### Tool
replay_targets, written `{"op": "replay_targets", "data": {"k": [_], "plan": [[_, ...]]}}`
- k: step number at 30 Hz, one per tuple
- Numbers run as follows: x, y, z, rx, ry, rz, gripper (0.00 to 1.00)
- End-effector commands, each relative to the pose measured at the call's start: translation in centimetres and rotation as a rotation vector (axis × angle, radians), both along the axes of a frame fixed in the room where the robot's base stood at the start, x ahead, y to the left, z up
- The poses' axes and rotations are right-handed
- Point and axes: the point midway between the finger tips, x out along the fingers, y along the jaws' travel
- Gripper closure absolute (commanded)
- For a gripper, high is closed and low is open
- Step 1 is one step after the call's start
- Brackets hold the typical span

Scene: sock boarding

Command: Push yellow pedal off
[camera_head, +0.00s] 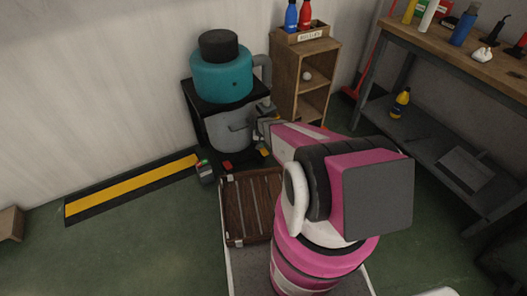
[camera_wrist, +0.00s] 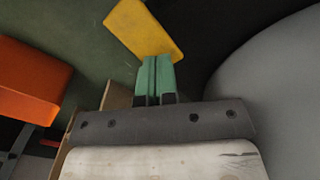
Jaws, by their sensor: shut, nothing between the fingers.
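The yellow pedal (camera_wrist: 145,30) is a flat tilted plate at the top of the wrist view, right at the tips of my gripper (camera_wrist: 155,62). The green fingers are shut together and empty. They overlap the pedal's lower edge in the picture; I cannot tell whether they touch it. In the head view the yellow pedal (camera_head: 265,152) is a small patch low in front of the machine (camera_head: 230,130), partly hidden by my arm.
A red pedal (camera_head: 227,165) lies left of the yellow one; an orange-red block (camera_wrist: 32,82) shows at the wrist view's left. A wooden shelf (camera_head: 283,85) and a workbench (camera_head: 450,50) stand to the right.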

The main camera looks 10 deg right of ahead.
Motion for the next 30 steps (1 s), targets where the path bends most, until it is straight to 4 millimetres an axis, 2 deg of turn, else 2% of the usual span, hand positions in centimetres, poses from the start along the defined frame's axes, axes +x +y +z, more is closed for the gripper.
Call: {"op": "replay_targets", "data": {"k": [30], "plan": [[0.0, 0.0, -1.3, 0.0, 0.0, 0.0, 1.0]]}}
